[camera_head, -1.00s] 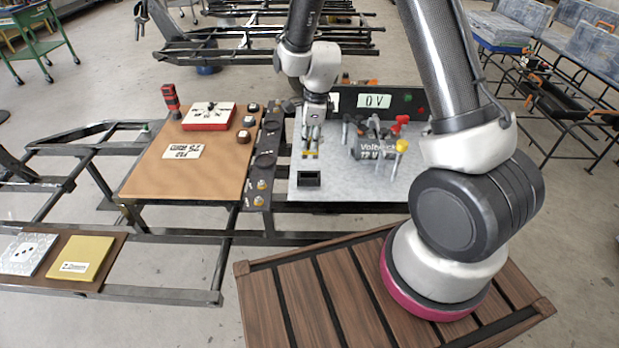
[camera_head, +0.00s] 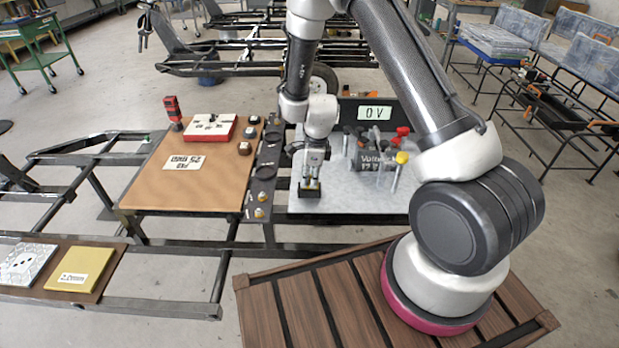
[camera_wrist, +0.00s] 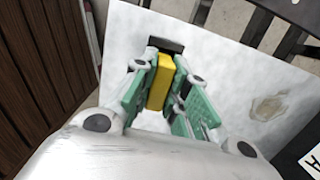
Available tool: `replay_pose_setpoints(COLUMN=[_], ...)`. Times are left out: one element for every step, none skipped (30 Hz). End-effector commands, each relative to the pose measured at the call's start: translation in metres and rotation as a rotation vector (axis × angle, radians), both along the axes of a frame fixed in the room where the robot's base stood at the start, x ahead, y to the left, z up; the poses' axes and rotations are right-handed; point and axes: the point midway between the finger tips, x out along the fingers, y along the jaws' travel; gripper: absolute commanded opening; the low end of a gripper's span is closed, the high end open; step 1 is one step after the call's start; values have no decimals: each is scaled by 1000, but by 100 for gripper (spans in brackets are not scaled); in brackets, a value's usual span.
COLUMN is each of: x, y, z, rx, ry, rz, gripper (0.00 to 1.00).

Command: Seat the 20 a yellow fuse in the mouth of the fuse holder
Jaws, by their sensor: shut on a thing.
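My gripper (camera_head: 311,184) is over the front left part of the grey metal plate. In the wrist view my gripper (camera_wrist: 162,85) is shut on the yellow fuse (camera_wrist: 160,80), which sits between its green-sided fingers. The black fuse holder (camera_wrist: 166,44) shows just past the fuse's far end, partly hidden by it. In the head view the fuse holder (camera_head: 309,193) is directly below my fingertips and mostly covered by them. I cannot tell whether the fuse touches the holder or has entered its mouth.
The 12 V battery (camera_head: 372,160) and upright tools with red and yellow handles (camera_head: 402,158) stand to the right on the plate (camera_head: 360,203). A display reading 0 V (camera_head: 374,113) is behind. A brown board (camera_head: 190,185) with a red box (camera_head: 210,128) lies left.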

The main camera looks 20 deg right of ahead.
Motion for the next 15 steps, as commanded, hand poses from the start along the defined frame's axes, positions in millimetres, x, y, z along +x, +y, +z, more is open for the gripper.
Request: replay_pose_setpoints(x=[0, 0, 0, 0, 0, 0, 0, 0, 0, 0, 0, 0, 0, 0, 0], y=[0, 0, 0, 0, 0, 0, 0, 0, 0, 0, 0, 0, 0, 0, 0], z=[-1, -1, -1, -1, -1, 0, 0, 0, 0, 0, 0, 0, 0, 1, 4], rx=[0, 0, 0, 0, 0, 0, 0, 0, 0, 0, 0, 0, 0, 0, 0], ry=[0, 0, 0, 0, 0, 0, 0, 0, 0, 0, 0, 0, 0, 0, 0], rz=[0, 0, 0, 0, 0, 0, 0, 0, 0, 0, 0, 0, 0, 0, 0], gripper=[19, 25, 32, 37, 37, 37, 37, 37, 37, 37, 37, 37, 37, 37, 37])
